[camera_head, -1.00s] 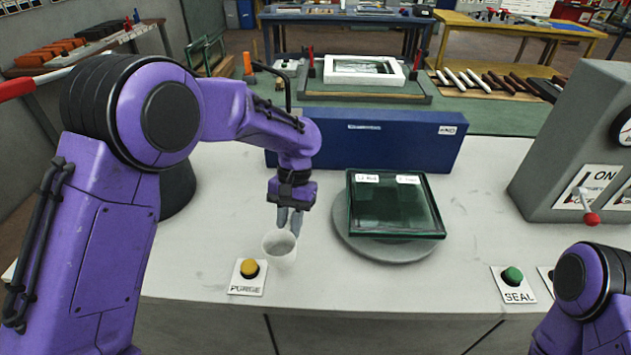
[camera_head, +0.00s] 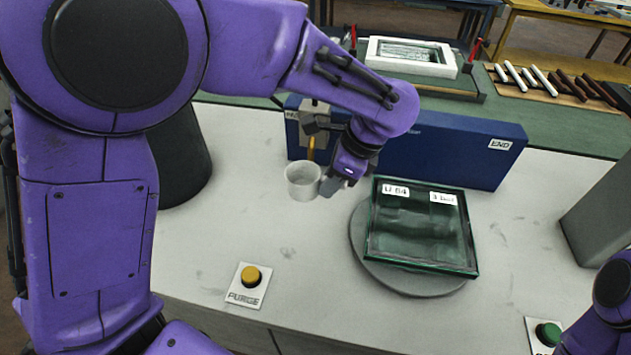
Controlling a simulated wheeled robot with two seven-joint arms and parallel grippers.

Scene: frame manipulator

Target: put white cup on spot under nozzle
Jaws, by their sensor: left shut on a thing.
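The white cup (camera_head: 302,181) is upright and appears a little above the white table, in front of the blue box. My left gripper (camera_head: 328,186) is shut on the cup's right side. The nozzle (camera_head: 311,146) is a thin yellow-brown tube hanging from a metal block at the blue box's left end. The cup is just below and in front of the nozzle tip in the picture; I cannot tell whether it is directly under it. The spot itself is not visible. Part of my right arm (camera_head: 612,300) shows at the right edge, but its gripper is out of view.
A glass panel unit (camera_head: 425,225) lies on a grey round turntable (camera_head: 415,283) right of the cup. The blue box (camera_head: 450,150) stands behind. A yellow purge button (camera_head: 251,276) is in front, a green button (camera_head: 548,334) at lower right. The table's middle front is clear.

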